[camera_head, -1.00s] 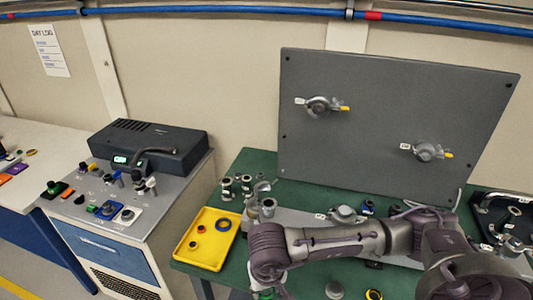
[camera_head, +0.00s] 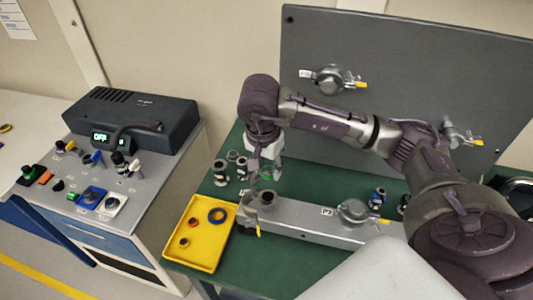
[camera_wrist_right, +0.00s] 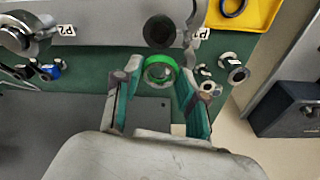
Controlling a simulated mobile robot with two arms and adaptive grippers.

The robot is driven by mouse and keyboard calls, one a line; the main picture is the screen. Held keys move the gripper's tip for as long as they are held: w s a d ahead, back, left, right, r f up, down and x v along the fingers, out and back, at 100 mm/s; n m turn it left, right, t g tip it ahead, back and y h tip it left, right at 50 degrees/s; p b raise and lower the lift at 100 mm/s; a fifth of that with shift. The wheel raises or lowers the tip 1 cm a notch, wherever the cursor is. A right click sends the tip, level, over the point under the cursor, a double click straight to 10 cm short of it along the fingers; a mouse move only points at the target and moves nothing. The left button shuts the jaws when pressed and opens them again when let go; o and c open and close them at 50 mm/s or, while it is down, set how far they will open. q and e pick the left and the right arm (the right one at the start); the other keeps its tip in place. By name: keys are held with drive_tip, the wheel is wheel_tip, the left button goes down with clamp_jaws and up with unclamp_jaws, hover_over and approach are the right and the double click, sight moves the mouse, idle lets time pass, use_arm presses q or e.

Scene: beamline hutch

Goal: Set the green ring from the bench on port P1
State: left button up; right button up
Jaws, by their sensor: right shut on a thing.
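My right gripper (camera_head: 264,170) is shut on the green ring (camera_wrist_right: 160,71); in the right wrist view its fingertips (camera_wrist_right: 158,74) press on the ring from both sides. Port P1 (camera_head: 266,198) is the open upright stub at the left end of the grey bar, with an open clamp beside it. In the right wrist view the dark round mouth of P1 (camera_wrist_right: 160,31) lies just beyond the ring, near the P1 label (camera_wrist_right: 203,33). The ring is apart from the port in that view. My left gripper is not in view.
Port P2 with a clamp (camera_head: 355,211) sits further right on the bar. A yellow tray (camera_head: 176,256) with several rings lies left of it. Metal fittings (camera_head: 221,170) stand behind the tray. A grey panel (camera_head: 420,60) with clamped ports rises behind the bench.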

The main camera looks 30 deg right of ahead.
sight(267, 176)
drive_tip(key=shift+s+a+f+b, duration=0.3)
drive_tip(key=shift+s, duration=0.2)
drive_tip(key=shift+s+a+f+b, duration=0.25)
drive_tip(key=shift+s+a+f, duration=0.05)
drive_tip(key=shift+s, duration=0.15)
drive_tip(key=shift+w+d+f+b, duration=0.1)
drive_tip(key=shift+w+f+b, duration=0.1)
drive_tip(key=shift+f, duration=0.35)
drive_tip(key=shift+w+d+f+b, duration=0.1)
drive_tip(key=shift+w+f+b, duration=0.1)
drive_tip(key=shift+f, duration=0.35)
wheel_tip(267, 176, down, 2)
drive_tip(key=shift+s+f+b, duration=0.1)
drive_tip(key=shift+b, duration=0.4)
drive_tip(key=shift+f, duration=0.25)
use_arm(q)
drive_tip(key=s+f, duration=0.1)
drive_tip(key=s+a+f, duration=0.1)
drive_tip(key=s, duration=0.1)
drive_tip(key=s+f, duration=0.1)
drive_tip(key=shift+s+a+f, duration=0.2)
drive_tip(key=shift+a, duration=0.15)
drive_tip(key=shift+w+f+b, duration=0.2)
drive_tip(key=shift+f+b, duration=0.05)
drive_tip(key=shift+b, duration=0.05)
use_arm(e)
drive_tip(key=shift+f, duration=0.2)
